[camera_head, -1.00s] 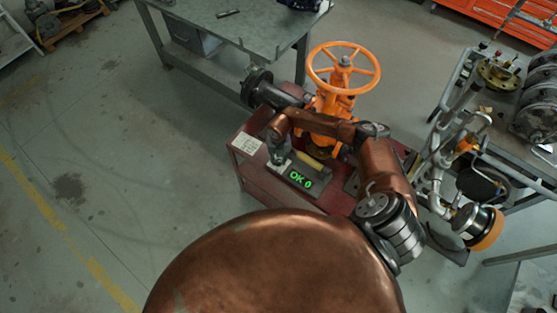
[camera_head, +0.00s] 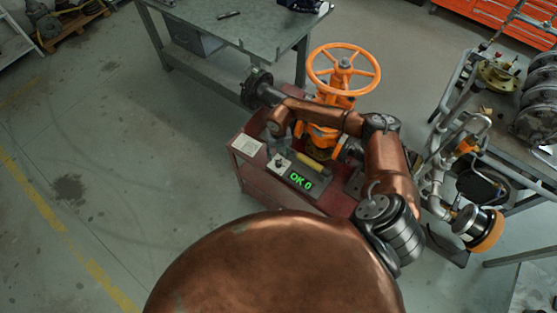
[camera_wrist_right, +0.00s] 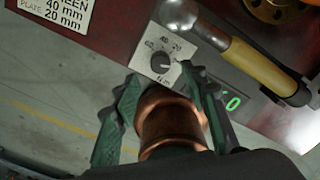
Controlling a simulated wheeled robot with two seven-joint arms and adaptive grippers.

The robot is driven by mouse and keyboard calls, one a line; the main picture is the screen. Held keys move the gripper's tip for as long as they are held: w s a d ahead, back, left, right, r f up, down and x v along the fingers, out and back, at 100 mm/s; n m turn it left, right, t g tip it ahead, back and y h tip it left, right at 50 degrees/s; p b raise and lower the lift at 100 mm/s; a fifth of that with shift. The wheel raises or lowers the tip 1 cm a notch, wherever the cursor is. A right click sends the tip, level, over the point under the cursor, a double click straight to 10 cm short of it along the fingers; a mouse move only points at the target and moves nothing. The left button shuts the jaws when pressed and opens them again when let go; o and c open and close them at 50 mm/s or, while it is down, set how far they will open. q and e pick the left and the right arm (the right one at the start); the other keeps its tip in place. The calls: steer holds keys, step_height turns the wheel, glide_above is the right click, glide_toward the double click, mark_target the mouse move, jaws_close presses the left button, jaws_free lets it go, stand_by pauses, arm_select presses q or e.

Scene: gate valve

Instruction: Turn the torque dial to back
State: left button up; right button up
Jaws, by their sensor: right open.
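The torque dial (camera_head: 279,163) is a small dark knob on a white plate with number marks, on top of the red stand. It shows close up in the right wrist view (camera_wrist_right: 160,63), beyond the fingertips. My right gripper (camera_head: 281,140) is just behind the dial in the head view, apart from it. In the wrist view its two green fingers (camera_wrist_right: 161,82) are spread and empty, with a copper part of my arm between them. My left gripper is not in view.
A yellow-handled tool (camera_wrist_right: 255,66) lies beside the dial on the red stand (camera_head: 262,186). The orange gate valve (camera_head: 343,72) stands behind my right arm. A grey workbench (camera_head: 235,30) is at the back, a cart with pipes (camera_head: 470,120) at right.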

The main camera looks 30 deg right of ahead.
mark_target(278, 163)
step_height(278, 163, up, 6)
stand_by(0.8)
